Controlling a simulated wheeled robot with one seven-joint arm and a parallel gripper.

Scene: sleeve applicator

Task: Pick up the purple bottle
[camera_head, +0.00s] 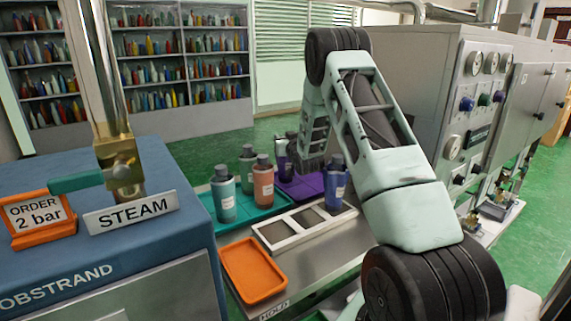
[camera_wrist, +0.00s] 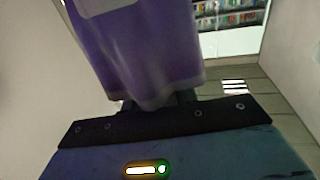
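A purple bottle (camera_head: 282,162) with a dark top shows beside my gripper (camera_head: 301,157) in the head view, at the far end of the bench by the purple tray (camera_head: 313,182). My gripper partly covers it there. In the wrist view a purple body (camera_wrist: 150,50) fills the upper middle, right at the gripper's front. Parts of two dark fingers show at its lower edge, and their tips are hidden behind it. I cannot tell whether they press on it. Another blue-purple bottle (camera_head: 335,187) stands upright at the right of the light slotted frame, apart from my gripper.
A teal bottle (camera_head: 223,196), an orange bottle (camera_head: 263,184) and a grey-green bottle (camera_head: 247,170) stand on the teal tray (camera_head: 240,221). The light frame (camera_head: 285,242) and an empty orange tray (camera_head: 253,270) lie nearer. The blue STEAM machine (camera_head: 150,235) flanks the left; a grey machine (camera_head: 415,75) the right.

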